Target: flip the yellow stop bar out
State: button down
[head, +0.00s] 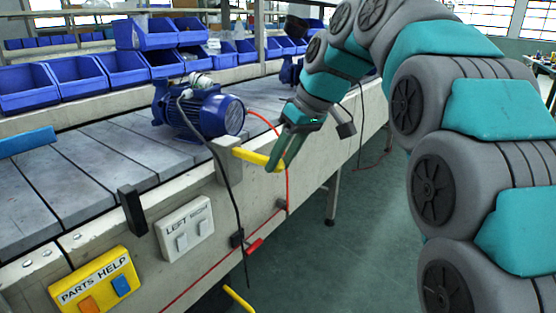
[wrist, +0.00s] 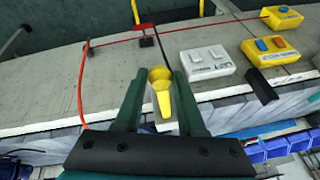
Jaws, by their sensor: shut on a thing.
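The yellow stop bar (head: 250,156) sticks out from a grey bracket (head: 226,158) on the near edge of the conveyor, beside the blue motor. It points right, past the conveyor's edge. My gripper (head: 276,163) is at the bar's outer end, its green fingers shut on it. In the wrist view the yellow bar (wrist: 163,100), with its rounded end, lies between the two fingers of my gripper (wrist: 159,76). The fingers partly hide the bar's end in the head view.
A blue motor pump (head: 205,114) sits on the slatted conveyor behind the bar. A black cable (head: 222,165) and a red cord (head: 288,185) hang nearby. A white switch box (head: 185,230) and yellow help box (head: 95,285) are on the conveyor's side. Open floor lies right.

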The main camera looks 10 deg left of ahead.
jog(key=c, duration=0.8)
grip_release()
jog(key=shift+d, duration=0.3)
jog(key=shift+r, duration=0.1)
jog(key=p+v, duration=0.1)
jog(key=v, duration=0.6)
jog(key=shift+d+r, duration=0.1)
jog(key=shift+r, duration=0.15)
